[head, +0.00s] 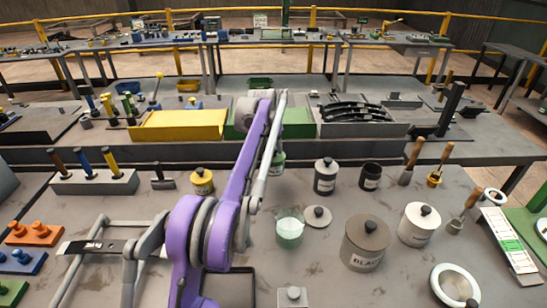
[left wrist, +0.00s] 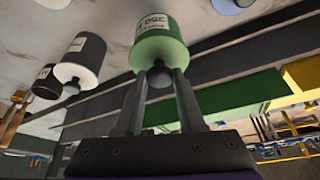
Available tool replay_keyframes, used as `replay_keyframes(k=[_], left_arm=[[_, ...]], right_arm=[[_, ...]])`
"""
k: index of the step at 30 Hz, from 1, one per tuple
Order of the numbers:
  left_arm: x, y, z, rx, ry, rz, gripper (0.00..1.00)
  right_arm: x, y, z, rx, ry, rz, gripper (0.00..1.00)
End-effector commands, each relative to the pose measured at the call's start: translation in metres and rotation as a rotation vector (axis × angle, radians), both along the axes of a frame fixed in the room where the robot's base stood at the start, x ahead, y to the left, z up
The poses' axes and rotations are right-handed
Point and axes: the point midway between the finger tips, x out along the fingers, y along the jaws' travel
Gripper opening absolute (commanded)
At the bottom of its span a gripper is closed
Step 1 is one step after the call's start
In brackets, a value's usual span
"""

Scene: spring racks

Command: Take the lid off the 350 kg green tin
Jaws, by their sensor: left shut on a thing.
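The green tin (left wrist: 160,38) carries a white band marked 350 and appears upside down in the left wrist view. Its lid is on the near end, with a dark round knob (left wrist: 159,77). My left gripper (left wrist: 160,80) is shut on this knob, one finger on each side. I cannot tell any gap between lid and tin. In the head view the green tin (head: 278,162) stands mostly hidden behind my purple and grey left arm. My right gripper is not in view.
A pale green open pot (head: 289,230) has a loose grey lid (head: 318,216) beside it. A yellow tray (head: 180,125) lies behind.

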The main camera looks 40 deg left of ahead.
Motion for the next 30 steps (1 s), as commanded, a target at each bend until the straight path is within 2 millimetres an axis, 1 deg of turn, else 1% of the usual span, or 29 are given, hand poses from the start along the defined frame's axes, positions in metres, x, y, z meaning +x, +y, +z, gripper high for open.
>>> replay_keyframes(k=[1,3,8,30], left_arm=[[0.0,0.0,0.005,0.0,-0.001,0.0,0.0],[0.0,0.0,0.009,0.0,0.0,0.0,0.0],[0.0,0.0,0.012,0.0,0.0,0.0,0.0],[0.0,0.0,0.034,0.0,0.0,0.0,0.0]], right_arm=[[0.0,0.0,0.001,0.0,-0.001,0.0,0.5],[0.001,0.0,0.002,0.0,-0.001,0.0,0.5],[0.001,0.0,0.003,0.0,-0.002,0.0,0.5],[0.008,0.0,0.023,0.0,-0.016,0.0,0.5]])
